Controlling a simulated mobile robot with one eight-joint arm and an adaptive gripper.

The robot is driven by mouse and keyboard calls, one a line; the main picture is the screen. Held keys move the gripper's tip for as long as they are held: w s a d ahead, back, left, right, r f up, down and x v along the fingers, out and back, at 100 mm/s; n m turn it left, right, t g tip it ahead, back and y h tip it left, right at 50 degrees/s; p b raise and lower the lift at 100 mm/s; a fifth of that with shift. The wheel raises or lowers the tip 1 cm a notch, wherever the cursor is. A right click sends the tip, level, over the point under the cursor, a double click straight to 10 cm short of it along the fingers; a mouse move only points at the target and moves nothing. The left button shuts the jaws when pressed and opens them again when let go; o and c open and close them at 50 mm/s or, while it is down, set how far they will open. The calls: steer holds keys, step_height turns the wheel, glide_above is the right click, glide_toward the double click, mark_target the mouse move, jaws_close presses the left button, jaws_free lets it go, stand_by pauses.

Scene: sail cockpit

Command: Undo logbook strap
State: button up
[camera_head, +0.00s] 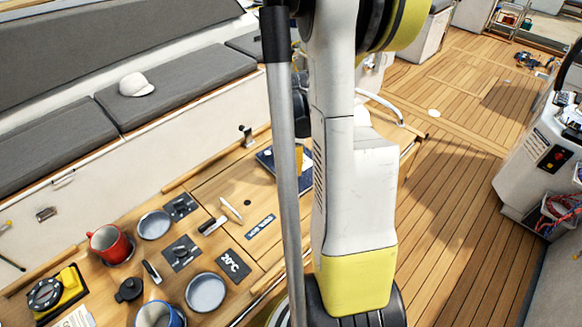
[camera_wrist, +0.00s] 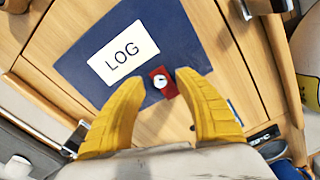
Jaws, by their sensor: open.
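The dark blue logbook (camera_wrist: 75,65) lies on the wooden table with a white LOG label (camera_wrist: 124,53) on its cover. In the head view the logbook (camera_head: 266,158) is partly hidden behind my arm, and only a bit of a yellow finger shows there.
A red mug (camera_head: 108,243), a blue mug (camera_head: 158,315), grey dishes and small tools stand on the table's near left part. A yellow device (camera_head: 58,292) is at the far left. A white cap (camera_head: 137,85) lies on the bench cushion.

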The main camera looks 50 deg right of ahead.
steer(key=shift+f, duration=0.3)
jaws_close()
